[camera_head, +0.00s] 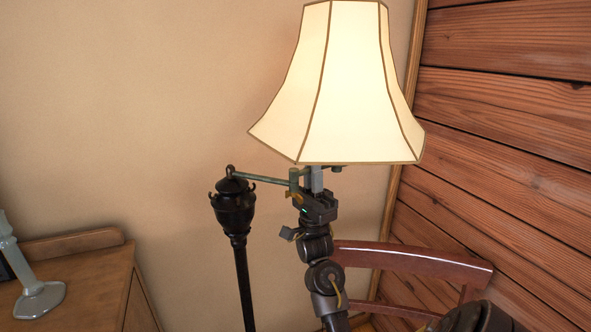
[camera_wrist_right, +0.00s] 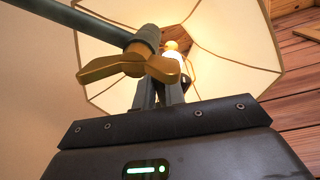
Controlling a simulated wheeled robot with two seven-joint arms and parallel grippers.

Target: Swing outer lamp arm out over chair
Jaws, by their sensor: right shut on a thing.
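The floor lamp has a black post (camera_head: 236,212) and a greenish inner arm (camera_head: 262,179) reaching right to an upright joint (camera_head: 295,182). The lit cream shade (camera_head: 340,85) hangs above and right of that joint. My right gripper (camera_head: 317,180) is just under the shade, beside the joint, shut on the outer lamp arm, which is mostly hidden by the fingers and shade. In the right wrist view, a brass wing knob (camera_wrist_right: 128,66) stands just in front of my fingers (camera_wrist_right: 158,92). The chair (camera_head: 415,257) is dark red wood, behind my right arm. My left gripper is out of view.
A wooden cabinet (camera_head: 75,270) with a grey candlestick-like stand (camera_head: 38,297) is at the lower left. A plain wall (camera_head: 150,90) is behind the lamp. A plank wall (camera_head: 510,150) closes off the right, close to the chair.

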